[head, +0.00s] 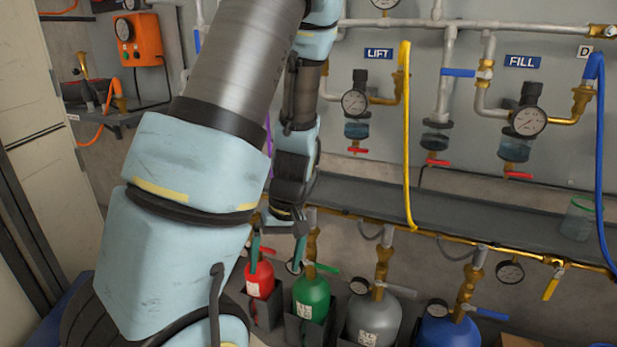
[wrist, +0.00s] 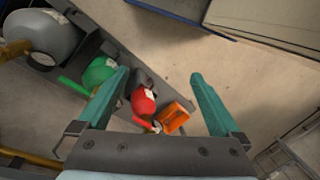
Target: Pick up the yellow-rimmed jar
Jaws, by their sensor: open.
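No jar with a clearly yellow rim shows in either view. A clear jar (head: 578,219) with a greenish rim stands on the grey shelf at the far right of the head view. My gripper (head: 275,262) is far to its left, pointing down in front of the shelf, above the red and green cylinders. In the wrist view my gripper (wrist: 160,78) is open, its two teal fingers wide apart with nothing held. A red cylinder (wrist: 143,102) shows below, between the fingers.
The grey shelf (head: 470,212) runs along the wall, with brass pipe along its front edge. Red (head: 260,280), green (head: 311,298), grey (head: 372,318) and blue (head: 447,332) cylinders stand below. A yellow hose (head: 406,130) and a blue hose (head: 599,150) hang down to the shelf.

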